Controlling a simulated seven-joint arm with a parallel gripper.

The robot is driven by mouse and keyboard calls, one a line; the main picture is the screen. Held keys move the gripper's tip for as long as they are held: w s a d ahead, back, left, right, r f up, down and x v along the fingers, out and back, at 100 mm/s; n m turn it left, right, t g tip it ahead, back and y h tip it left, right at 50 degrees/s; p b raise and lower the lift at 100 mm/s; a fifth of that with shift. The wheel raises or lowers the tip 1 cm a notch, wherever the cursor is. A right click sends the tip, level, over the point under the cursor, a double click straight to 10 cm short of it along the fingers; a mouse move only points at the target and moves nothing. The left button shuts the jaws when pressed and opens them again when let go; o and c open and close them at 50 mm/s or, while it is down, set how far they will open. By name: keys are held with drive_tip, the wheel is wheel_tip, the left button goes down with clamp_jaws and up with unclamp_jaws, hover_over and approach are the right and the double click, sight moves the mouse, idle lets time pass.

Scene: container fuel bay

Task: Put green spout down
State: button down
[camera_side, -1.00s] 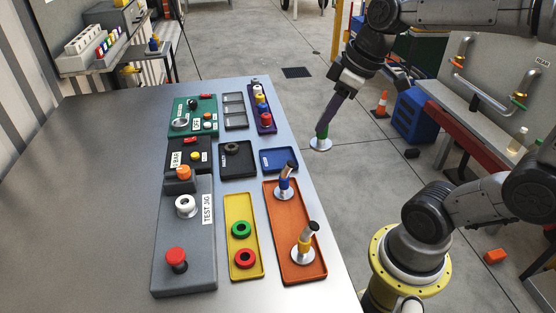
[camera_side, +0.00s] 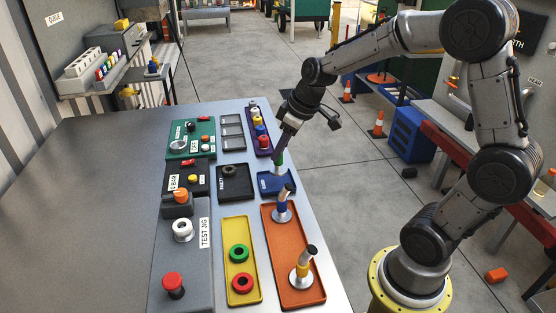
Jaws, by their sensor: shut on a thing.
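The green spout (camera_side: 279,160) hangs upright below my gripper (camera_side: 284,145), with its green band and pale round flange at the bottom. My gripper is shut on its upper part, which the fingers largely hide. The flange is at the blue tray (camera_side: 264,187), over its back part. I cannot tell whether it touches the tray floor. A blue-banded spout (camera_side: 282,205) and a yellow-banded spout (camera_side: 303,266) stand in the orange tray (camera_side: 284,278) just in front.
The blue-banded spout's tip rises close to the blue tray's front edge. A black tray (camera_side: 236,194) with a dark ring lies left of the blue tray. A purple rack (camera_side: 264,153) with coloured parts stands behind. The yellow tray (camera_side: 241,289) holds green and red rings.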

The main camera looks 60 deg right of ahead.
sight(278, 161)
drive_tip(key=shift+w+f, duration=0.3)
drive_tip(key=shift+f, duration=0.05)
drive_tip(key=shift+w+f, duration=0.15)
drive_tip(key=shift+f, duration=1.55)
drive_tip(key=shift+f, duration=0.1)
drive_tip(key=c, duration=0.7)
unclamp_jaws()
drive_tip(key=shift+o, duration=0.2)
drive_tip(key=a+v, duration=0.1)
drive_tip(key=v, duration=1.1)
drive_tip(key=s+a+m, duration=0.1)
drive_tip(key=s+a, duration=0.2)
drive_tip(key=s, duration=0.5)
drive_tip(key=s+a+m+t, duration=0.1)
drive_tip(key=s+a, duration=0.3)
drive_tip(key=s, duration=0.5)
drive_tip(key=shift+s+a+h, duration=0.15)
drive_tip(key=shift+s+h, duration=0.05)
drive_tip(key=shift+h, duration=0.1)
